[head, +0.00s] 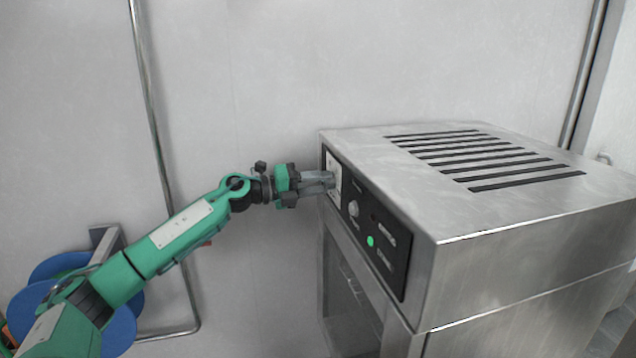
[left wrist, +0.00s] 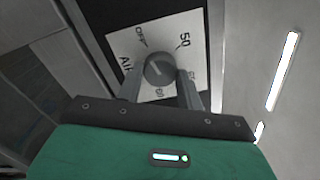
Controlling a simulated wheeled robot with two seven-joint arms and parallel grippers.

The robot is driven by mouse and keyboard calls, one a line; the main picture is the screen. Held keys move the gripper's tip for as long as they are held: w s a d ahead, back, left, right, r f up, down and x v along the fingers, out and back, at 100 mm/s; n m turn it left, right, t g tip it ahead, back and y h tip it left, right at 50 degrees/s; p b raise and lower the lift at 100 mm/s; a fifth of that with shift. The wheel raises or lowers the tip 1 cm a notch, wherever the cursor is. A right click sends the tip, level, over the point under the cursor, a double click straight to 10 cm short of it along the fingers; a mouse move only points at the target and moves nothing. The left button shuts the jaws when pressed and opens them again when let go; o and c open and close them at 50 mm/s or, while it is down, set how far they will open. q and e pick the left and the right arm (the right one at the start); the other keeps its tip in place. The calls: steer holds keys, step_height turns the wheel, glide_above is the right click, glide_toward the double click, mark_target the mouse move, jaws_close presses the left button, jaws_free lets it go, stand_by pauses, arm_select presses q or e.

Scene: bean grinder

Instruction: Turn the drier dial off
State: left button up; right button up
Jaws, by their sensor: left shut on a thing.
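The drier (head: 530,230) is a steel box with a black control panel (head: 397,272) on its front face. My left gripper (head: 331,179) reaches the white dial plate (head: 336,170) at the panel's far end. In the left wrist view the round grey dial (left wrist: 159,69) sits on a white plate (left wrist: 128,44) marked OFF, 50, 60 and AIR. My left gripper (left wrist: 160,88) has its fingers on both sides of the dial and is shut on it. The fingers hide part of the plate's lower markings. My right gripper is not in view.
A smaller knob (head: 353,209) and a lit green button (head: 370,241) are on the panel below the dial. Slotted vents (head: 480,158) run across the drier's top. A blue reel (head: 122,312) and a wall pipe (head: 160,150) are at the left.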

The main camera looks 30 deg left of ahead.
arm_select(q)
steer(key=o, duration=1)
steer(key=shift+s+a+f+b, duration=0.2)
steer(key=shift+s+a+b, duration=0.15)
steer(key=shift+b, duration=0.15)
steer(key=b+v, duration=1)
steer(key=v, duration=0.2)
steer(key=shift+s+a+r, duration=0.15)
steer(key=shift+s+a, duration=0.05)
steer(key=shift+s, duration=0.1)
